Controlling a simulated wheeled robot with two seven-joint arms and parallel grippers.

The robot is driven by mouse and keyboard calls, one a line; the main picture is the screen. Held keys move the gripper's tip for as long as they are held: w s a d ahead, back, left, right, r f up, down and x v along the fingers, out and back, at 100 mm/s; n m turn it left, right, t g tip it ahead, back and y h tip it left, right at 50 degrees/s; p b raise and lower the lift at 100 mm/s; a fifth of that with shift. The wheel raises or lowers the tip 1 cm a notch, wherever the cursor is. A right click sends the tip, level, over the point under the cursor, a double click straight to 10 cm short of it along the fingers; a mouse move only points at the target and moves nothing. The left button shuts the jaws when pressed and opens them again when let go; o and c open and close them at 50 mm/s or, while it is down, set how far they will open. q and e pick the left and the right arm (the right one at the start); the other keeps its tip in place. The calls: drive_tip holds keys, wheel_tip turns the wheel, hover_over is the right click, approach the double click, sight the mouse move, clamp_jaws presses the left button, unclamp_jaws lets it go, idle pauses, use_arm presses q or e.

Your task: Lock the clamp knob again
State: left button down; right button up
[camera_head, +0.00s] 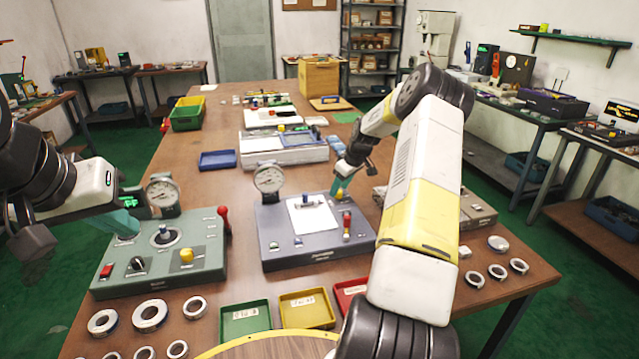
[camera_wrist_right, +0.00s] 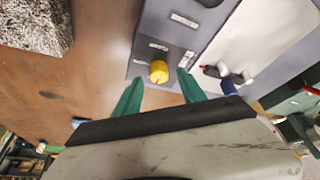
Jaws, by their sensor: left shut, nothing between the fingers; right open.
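A yellow knob (camera_head: 340,196) sits at the back right of the dark grey fixture (camera_head: 280,256), which I take to be the clamp knob. My right gripper (camera_head: 340,184) is over that corner with its green fingers open. In the right wrist view the yellow knob (camera_wrist_right: 158,71) shows beyond and between the fingertips, and I see no contact. My left gripper (camera_head: 128,228) is shut and empty over the left part of the green fixture (camera_head: 205,262). A second yellow knob (camera_head: 186,255) is on that green fixture.
Dial gauges (camera_head: 268,178) stand at the fixtures' back edges. A red lever (camera_head: 223,218) rises at the green fixture's right. Bearing rings (camera_head: 150,315) and coloured trays (camera_head: 306,308) lie in front. A blue tray (camera_head: 217,160) lies behind, with bare table around it.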

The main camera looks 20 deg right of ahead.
drive_tip(key=shift+w+a+f, duration=0.1)
drive_tip(key=shift+w+f, duration=0.15)
drive_tip(key=shift+f, duration=0.4)
clamp_jaws()
